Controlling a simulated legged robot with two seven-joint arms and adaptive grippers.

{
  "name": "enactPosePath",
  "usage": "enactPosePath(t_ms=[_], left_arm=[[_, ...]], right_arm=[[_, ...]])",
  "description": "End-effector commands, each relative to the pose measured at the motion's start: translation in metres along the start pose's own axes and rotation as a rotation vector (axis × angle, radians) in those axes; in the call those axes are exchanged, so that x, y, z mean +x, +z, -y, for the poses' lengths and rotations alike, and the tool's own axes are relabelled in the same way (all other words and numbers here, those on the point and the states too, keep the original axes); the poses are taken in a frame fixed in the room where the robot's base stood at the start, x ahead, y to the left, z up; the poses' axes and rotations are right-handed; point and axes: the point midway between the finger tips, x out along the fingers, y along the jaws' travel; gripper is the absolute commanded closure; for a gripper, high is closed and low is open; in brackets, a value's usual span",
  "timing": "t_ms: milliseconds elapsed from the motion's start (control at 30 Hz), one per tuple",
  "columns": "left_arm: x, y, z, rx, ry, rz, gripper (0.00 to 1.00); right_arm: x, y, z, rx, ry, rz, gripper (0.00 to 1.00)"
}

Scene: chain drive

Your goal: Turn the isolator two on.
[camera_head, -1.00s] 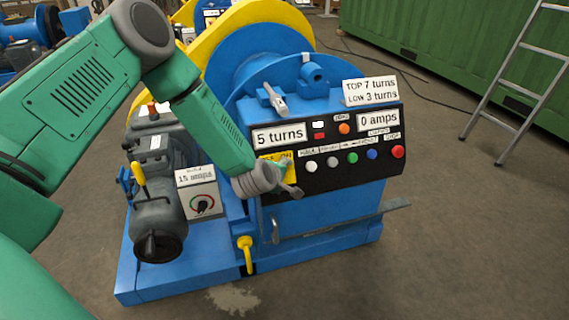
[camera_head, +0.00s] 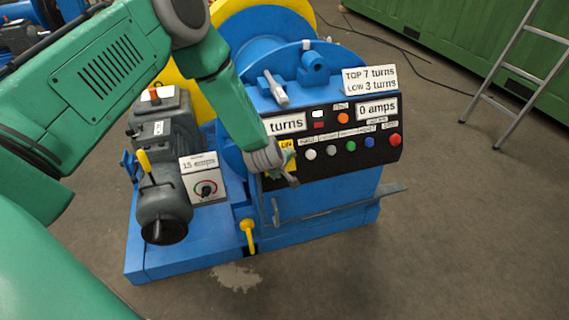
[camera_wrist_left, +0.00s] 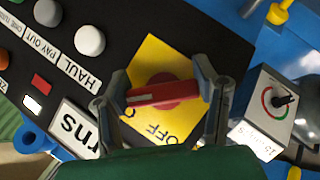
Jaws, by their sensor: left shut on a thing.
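The isolator is a red handle (camera_wrist_left: 160,94) on a yellow plate (camera_wrist_left: 155,60) in the left wrist view. The plate carries the word OFF, upside down in this picture. My left gripper (camera_wrist_left: 165,88) has one finger at each end of the red handle and is shut on it. In the head view my left gripper (camera_head: 286,174) is at the left end of the black control panel (camera_head: 325,168). It hides the handle there, and only part of the yellow plate (camera_head: 287,147) shows. My right gripper is not in view.
Several push buttons, including a green button (camera_head: 350,146) and a red button (camera_head: 395,140), sit right of my gripper. A dial box (camera_head: 208,192) and grey motor (camera_head: 163,212) stand left. A bar (camera_head: 340,212) juts out below the panel. Open floor lies right.

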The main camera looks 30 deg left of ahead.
Motion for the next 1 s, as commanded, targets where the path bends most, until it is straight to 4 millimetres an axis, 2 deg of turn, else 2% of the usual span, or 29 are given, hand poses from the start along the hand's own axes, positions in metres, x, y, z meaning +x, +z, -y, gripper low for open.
enactPosePath(t_ms=[167, 200, 233, 500, 633, 1000], left_arm=[[0.001, 0.001, 0.005, 0.003, -0.008, 0.002, 0.74], [0.001, 0.001, 0.004, 0.003, -0.008, 0.002, 0.31], [0.001, 0.001, 0.004, 0.002, -0.007, 0.002, 0.23], [-0.001, 0.0, 0.002, 0.001, -0.002, 0.001, 0.23], [-0.011, 0.0, 0.001, 0.0, -0.001, 0.002, 0.23], [-0.085, 0.0, 0.002, 0.001, -0.003, 0.003, 0.23]], right_arm=[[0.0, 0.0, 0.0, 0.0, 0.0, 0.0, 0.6], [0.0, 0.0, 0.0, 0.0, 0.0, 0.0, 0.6], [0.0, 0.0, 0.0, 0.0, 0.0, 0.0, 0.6], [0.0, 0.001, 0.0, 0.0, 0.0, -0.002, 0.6], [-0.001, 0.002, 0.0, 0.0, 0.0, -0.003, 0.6], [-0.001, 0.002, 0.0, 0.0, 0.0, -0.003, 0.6]])
